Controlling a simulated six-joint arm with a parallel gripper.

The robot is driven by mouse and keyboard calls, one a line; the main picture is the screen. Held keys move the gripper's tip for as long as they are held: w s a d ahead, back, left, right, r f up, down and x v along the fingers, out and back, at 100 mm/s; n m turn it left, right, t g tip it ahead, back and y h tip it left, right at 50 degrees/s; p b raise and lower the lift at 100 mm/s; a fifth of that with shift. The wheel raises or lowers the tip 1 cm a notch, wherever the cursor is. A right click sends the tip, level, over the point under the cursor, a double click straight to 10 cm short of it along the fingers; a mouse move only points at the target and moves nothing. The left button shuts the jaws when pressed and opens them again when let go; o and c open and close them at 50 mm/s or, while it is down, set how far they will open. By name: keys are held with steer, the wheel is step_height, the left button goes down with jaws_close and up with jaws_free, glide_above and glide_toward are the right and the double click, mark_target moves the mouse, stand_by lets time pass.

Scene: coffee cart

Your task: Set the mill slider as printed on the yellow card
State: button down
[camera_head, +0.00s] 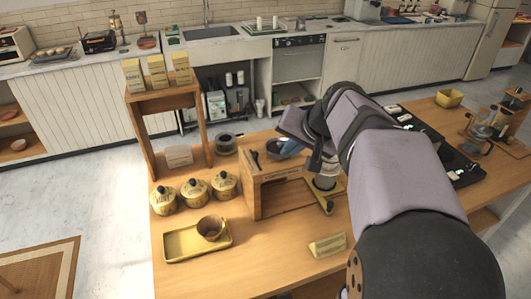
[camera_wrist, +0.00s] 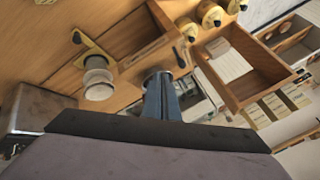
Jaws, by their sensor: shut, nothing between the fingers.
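The wooden mill box (camera_head: 264,200) stands on the counter, left of my arm. A dark strip with small marks runs along its upper front edge; the marks are too small to read. A small dark knob (camera_head: 256,158) shows at the left of its top, perhaps the slider; its exact setting is unclear. A small yellow card (camera_head: 327,246) stands at the counter's front, its print unreadable. My gripper (camera_head: 290,149) is over the box top, right of the knob. In the wrist view the blue fingers (camera_wrist: 161,98) are together and empty, near a dark round opening.
Three yellow lidded jars (camera_head: 195,193) and a yellow tray (camera_head: 180,246) with a brown cup (camera_head: 211,228) are to the left. A wooden shelf (camera_head: 163,103) with cartons (camera_head: 157,70) stands behind. A glass brewer (camera_head: 480,130) and dark scales are to the right.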

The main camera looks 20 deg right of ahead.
mark_target(255, 148)
steer(key=w+f+p, duration=0.1)
steer(key=w+f, duration=0.1)
steer(key=w+a+f+p, duration=0.1)
steer(key=w+f, duration=0.1)
steer(key=w+a+f+p, duration=0.1)
steer(key=w+f, duration=0.1)
steer(key=shift+w+a+f+p, duration=0.15)
steer(key=shift+w+a+p, duration=0.05)
steer(key=shift+w+p, duration=0.2)
steer(key=shift+w+a+f+p, duration=0.15)
steer(key=shift+w+a+p, duration=0.2)
steer(key=shift+w+a, duration=0.15)
steer(key=w+p, duration=0.1)
steer(key=w, duration=0.3)
steer(key=shift+w, duration=0.3)
steer(key=shift+r, duration=0.2)
